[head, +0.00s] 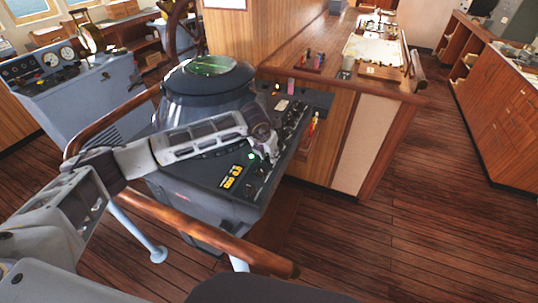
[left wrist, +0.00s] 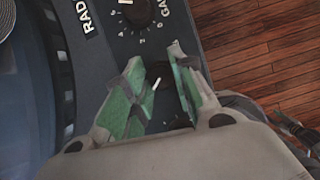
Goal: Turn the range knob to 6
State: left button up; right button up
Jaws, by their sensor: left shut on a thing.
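The grey radar console (head: 205,188) stands in the middle of the head view with a sloped dark control panel. My left gripper (head: 267,152) reaches over the console onto the panel. In the left wrist view its green-padded fingers (left wrist: 165,92) are closed around a dark knob. A short white pointer mark (left wrist: 156,84) shows between the fingers. The knob's label and number scale are hidden, so I cannot read its setting. Beyond the fingers is the gain knob (left wrist: 136,12) with a ring of white numbers. My right gripper is not in view.
A wooden handrail (head: 215,240) curves around the console's near side. A wooden counter (head: 345,72) with pens and a chart stands behind it. A grey control console (head: 75,95) is at the left. The plank floor at the right is clear.

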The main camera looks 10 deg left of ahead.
pick_arm(q)
jog(key=shift+w+a+f+m+h+b, duration=0.1)
jog(key=shift+m+h+b, duration=0.25)
jog(key=shift+m+b, duration=0.8)
jog(key=shift+f+m+h+b, duration=0.1)
jog(key=shift+m+h+b, duration=0.25)
jog(key=shift+m+b, duration=0.75)
jog(key=shift+r+m+g+h+b, duration=0.15)
jog(key=shift+m+g+h+b, duration=0.45)
jog(key=shift+m+b, duration=1.05)
jog(key=shift+b, duration=0.3)
jog(key=shift+r, duration=0.1)
jog(key=o, duration=0.7)
jog(key=shift+c, duration=0.2)
jog(key=o, duration=0.3)
jog(key=shift+o, duration=0.2)
